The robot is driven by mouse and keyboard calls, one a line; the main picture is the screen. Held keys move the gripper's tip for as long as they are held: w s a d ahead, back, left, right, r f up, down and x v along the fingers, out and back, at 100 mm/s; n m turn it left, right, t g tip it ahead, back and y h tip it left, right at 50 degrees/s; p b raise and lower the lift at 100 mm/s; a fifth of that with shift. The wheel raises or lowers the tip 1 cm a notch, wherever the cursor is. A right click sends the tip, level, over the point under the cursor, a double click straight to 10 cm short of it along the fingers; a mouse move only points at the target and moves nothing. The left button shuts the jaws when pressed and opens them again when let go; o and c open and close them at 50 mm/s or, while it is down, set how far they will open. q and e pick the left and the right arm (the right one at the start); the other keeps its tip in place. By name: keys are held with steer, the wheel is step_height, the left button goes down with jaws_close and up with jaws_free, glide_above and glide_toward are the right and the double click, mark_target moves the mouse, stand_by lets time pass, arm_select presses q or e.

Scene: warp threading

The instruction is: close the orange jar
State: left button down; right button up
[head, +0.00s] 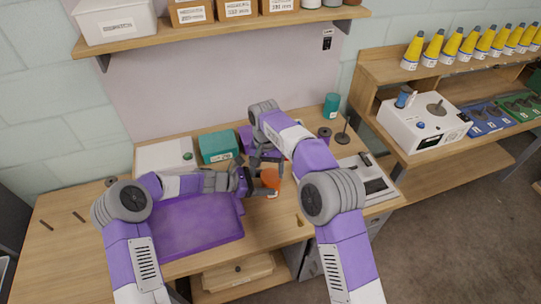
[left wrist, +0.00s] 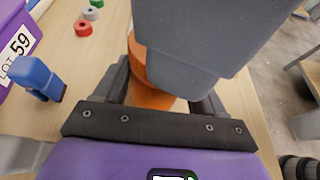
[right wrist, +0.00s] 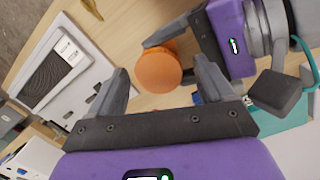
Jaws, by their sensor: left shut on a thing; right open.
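The orange jar (head: 271,177) stands on the table right of the purple tray, with a pale label low on its front. My left gripper (head: 254,182) is shut on it from the left side. In the left wrist view the jar (left wrist: 150,97) sits between the fingers, partly covered by my right gripper's grey finger. My right gripper (head: 264,161) is open just above and behind the jar. In the right wrist view a smooth round orange top (right wrist: 158,70) shows between its spread fingertips. I cannot tell whether this top is a seated lid.
The purple tray (head: 200,228) lies left of the jar. Behind stand a teal box (head: 218,146) and a teal container (head: 331,105). A white device (head: 375,186) is at right. A red ring (left wrist: 83,28) and blue clip-like piece (left wrist: 40,78) lie nearby. The front table is mostly clear.

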mark_target(270, 175)
steer(key=n, duration=0.6)
steer(key=shift+w+r, duration=0.1)
steer(key=shift+r, duration=0.25)
steer(key=n, duration=0.4)
steer(key=shift+r, duration=0.25)
steer(key=n, duration=0.4)
steer(key=shift+w+d+r, duration=0.1)
steer(key=shift+w+r, duration=0.1)
steer(key=shift+r, duration=0.1)
steer(key=n, duration=0.4)
steer(key=shift+w+d+r+t, duration=0.1)
steer(key=shift+r+t, duration=0.2)
steer(key=shift+r, duration=0.1)
steer(key=n, duration=0.3)
steer(key=shift+w+d+r+n, duration=0.15)
steer(key=shift+r+n, duration=0.15)
steer(key=shift+r, duration=0.05)
steer(key=n, duration=0.2)
steer(key=r+n, duration=0.1)
steer(key=n, duration=0.3)
steer(key=shift+w+d+r+t, duration=0.2)
steer(key=shift+w+t, duration=0.1)
steer(key=shift+f, duration=4)
